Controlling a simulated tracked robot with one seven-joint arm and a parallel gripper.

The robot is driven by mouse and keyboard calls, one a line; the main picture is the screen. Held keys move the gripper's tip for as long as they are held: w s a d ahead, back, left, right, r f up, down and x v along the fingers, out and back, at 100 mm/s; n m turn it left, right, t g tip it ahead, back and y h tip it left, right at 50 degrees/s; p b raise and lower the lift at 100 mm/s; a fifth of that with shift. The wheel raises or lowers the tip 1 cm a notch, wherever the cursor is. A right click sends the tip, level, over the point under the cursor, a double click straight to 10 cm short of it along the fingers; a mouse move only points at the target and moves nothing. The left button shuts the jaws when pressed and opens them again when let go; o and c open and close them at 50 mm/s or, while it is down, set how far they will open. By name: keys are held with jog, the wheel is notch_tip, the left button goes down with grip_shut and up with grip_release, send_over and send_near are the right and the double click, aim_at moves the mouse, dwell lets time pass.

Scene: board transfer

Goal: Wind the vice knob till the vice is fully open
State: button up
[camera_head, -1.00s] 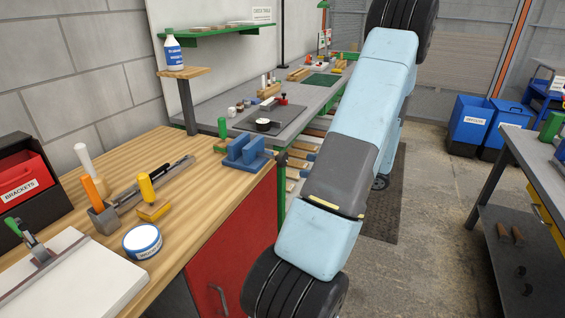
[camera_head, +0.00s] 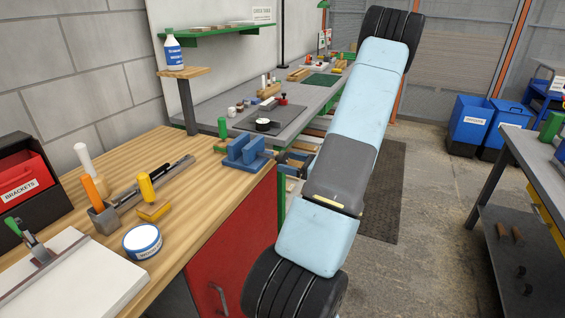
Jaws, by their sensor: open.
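The blue vice (camera_head: 246,153) sits at the far right corner of the wooden bench. Its two upright jaws show a gap between them. A small dark knob (camera_head: 282,158) is at the vice's right end, just past the bench edge. Small dark and pale shapes lie between the knob and my arm; I cannot tell what they are. My arm, pale blue and grey with black joints, crosses the middle of the view and hides what is behind it.
The wooden bench (camera_head: 115,170) holds a yellow-handled tool (camera_head: 148,188), a round tin (camera_head: 142,241), a clipboard (camera_head: 75,280) and a brackets bin (camera_head: 25,180). A grey bench (camera_head: 205,115) stands behind. Blue bins (camera_head: 470,122) and open floor are at right.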

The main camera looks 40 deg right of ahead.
jog(key=shift+x, duration=1.4)
jog(key=c, duration=1)
jog(key=shift+a, duration=0.15)
